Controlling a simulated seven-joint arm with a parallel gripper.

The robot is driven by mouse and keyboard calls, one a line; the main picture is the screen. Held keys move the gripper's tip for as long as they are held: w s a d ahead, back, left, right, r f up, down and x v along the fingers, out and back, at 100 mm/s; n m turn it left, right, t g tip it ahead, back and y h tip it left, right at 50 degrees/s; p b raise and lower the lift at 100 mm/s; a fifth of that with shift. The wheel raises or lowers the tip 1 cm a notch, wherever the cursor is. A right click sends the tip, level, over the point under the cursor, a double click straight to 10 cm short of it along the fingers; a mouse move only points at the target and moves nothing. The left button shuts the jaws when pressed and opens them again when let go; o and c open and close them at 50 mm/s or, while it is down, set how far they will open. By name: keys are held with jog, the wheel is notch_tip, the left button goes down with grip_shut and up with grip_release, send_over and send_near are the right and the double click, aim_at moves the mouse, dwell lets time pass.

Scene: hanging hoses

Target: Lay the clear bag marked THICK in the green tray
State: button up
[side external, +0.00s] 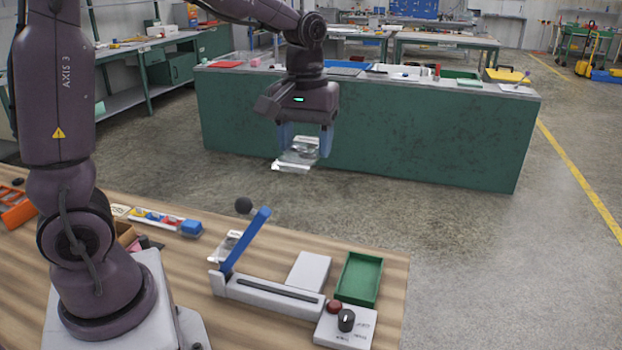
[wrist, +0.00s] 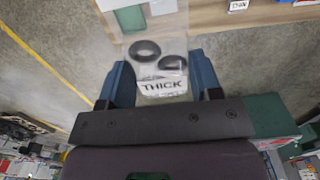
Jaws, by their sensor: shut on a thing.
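My gripper (side external: 305,146) is shut on a clear bag (side external: 295,158) and holds it high above and beyond the table's far edge. In the wrist view the bag (wrist: 158,62) hangs between the blue fingers, with black rings inside and a white label reading THICK. The green tray (side external: 359,279) lies on the table at its right side, below and to the right of my gripper. It looks empty. A green patch at the top of the wrist view seems to be the tray (wrist: 131,18).
A sealer with a raised blue lever (side external: 245,240) stands left of the tray, with another clear bag (side external: 226,247) behind it. A white block (side external: 308,271) sits beside the tray. A control box with knobs (side external: 345,327) is in front. Small colored parts (side external: 165,220) lie at left.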

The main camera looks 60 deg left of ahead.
jog(key=shift+w+r+m, duration=0.15)
jog(key=shift+r+m, duration=0.1)
jog(key=shift+m, duration=0.15)
jog(key=shift+w+f+m, duration=0.25)
jog(key=shift+w+m, duration=0.1)
jog(key=shift+m, duration=0.15)
jog(key=w+d+f+m, duration=0.1)
jog(key=d+f+m, duration=0.5)
jog(key=f, duration=0.5)
jog(key=a+r+n, duration=0.2)
jog(key=r, duration=0.1)
jog(key=a+r+n, duration=0.2)
jog(key=r, duration=0.2)
jog(key=s+a+r+n, duration=0.1)
jog(key=a+r, duration=0.1)
jog(key=r, duration=0.2)
jog(key=shift+r+n, duration=0.2)
jog(key=shift+n, duration=0.2)
jog(key=shift+s+r+n, duration=0.25)
jog(key=shift+s+n, duration=0.05)
jog(key=shift+n, duration=0.2)
jog(key=shift+s+f+n, duration=0.1)
jog(key=shift+s+n, duration=0.15)
jog(key=shift+n, duration=0.25)
